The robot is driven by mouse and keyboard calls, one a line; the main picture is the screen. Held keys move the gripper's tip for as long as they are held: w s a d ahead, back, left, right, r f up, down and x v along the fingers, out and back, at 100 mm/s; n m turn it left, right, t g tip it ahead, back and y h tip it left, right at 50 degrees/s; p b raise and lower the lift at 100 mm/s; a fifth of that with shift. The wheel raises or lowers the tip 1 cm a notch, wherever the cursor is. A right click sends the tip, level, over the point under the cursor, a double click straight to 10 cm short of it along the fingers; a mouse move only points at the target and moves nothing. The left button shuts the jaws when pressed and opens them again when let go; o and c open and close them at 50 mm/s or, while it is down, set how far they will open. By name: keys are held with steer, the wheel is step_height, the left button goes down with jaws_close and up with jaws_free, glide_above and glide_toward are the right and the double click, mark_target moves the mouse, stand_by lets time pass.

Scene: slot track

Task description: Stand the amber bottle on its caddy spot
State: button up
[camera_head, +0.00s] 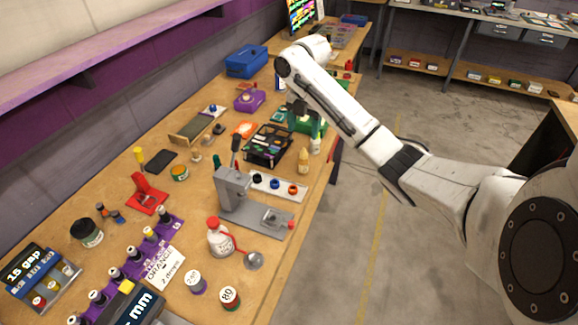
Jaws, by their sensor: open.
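A small amber bottle (303,161) with a pale tip stands upright near the right edge of the workbench. A black caddy (250,151) with several small items in its compartments sits to its left. I cannot make out a marked spot for the bottle in it. My gripper (298,112) hangs below the end of my white arm, behind the caddy and above the bench. It is small and dark here, open, and apart from the amber bottle. My arm partly hides a green box (307,125) close to the gripper.
A white bottle with a green tip (316,144) stands just behind the amber one. In front are a white strip with coloured rings (280,186) and a grey press (240,200). A purple box (249,100) and blue box (246,62) stand farther back. Open floor lies right of the bench.

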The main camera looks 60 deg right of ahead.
mark_target(304, 148)
steer(key=f, duration=0.1)
steer(key=f+b, duration=0.2)
steer(key=shift+s+d, duration=0.1)
steer(key=shift+s, duration=0.15)
steer(key=shift+d+f+p, duration=0.1)
steer(key=shift+f+p, duration=0.3)
steer(key=shift+f, duration=0.5)
steer(key=shift+a+f+p, duration=0.15)
steer(key=shift+f+p, duration=0.2)
steer(key=shift+f, duration=1.1)
steer(key=shift+a+f+p, duration=0.15)
steer(key=shift+f+p, duration=0.2)
steer(key=shift+f, duration=1.05)
